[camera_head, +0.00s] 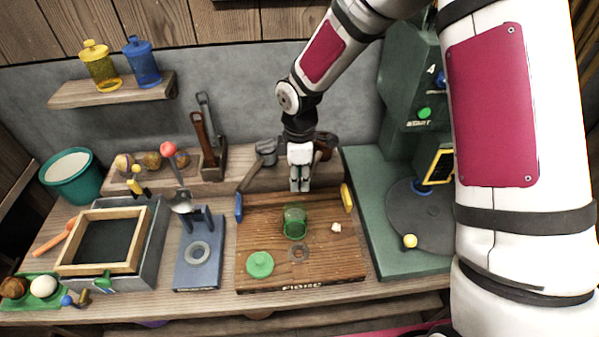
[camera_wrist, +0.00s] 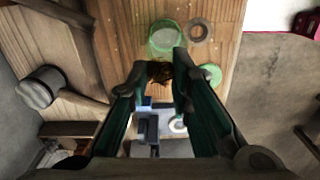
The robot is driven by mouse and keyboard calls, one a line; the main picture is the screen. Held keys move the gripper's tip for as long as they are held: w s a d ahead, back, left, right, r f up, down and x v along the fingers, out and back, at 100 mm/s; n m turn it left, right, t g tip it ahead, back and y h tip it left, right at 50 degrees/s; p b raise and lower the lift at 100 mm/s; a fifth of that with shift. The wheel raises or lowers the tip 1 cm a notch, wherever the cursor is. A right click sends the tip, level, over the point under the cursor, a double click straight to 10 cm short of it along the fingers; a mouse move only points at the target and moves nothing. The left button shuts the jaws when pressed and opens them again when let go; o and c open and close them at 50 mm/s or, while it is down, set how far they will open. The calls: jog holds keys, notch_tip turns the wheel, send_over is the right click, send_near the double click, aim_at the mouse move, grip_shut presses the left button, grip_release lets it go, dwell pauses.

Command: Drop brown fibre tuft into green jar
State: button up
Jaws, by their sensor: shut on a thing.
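My gripper (camera_head: 300,186) hangs over the back part of the wooden board (camera_head: 345,262), behind the jar in the head view. In the wrist view its fingers (camera_wrist: 166,72) are shut on the brown fibre tuft (camera_wrist: 160,73), a small dark brown clump at the tips. I cannot make out the tuft in the head view. The green jar (camera_head: 294,224) is see-through, open-topped and upright on the board. In the wrist view the jar (camera_wrist: 164,40) shows just beyond the tuft, apart from it or overlapping only in line of sight.
A green lid (camera_head: 260,264) and a ring-shaped mark (camera_head: 300,254) lie in front of the jar. A small pale lump (camera_head: 336,227) sits right of it. Blue (camera_head: 239,208) and yellow (camera_head: 347,198) clips stand at the board's sides. A green machine (camera_head: 410,160) stands at right.

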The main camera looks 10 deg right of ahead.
aim_at(300, 188)
jog(key=shift+f+b, duration=0.7)
jog(key=shift+f, duration=1.45)
jog(key=o, duration=0.8)
notch_tip(300, 188, up, 12)
jog(key=shift+f, duration=0.1)
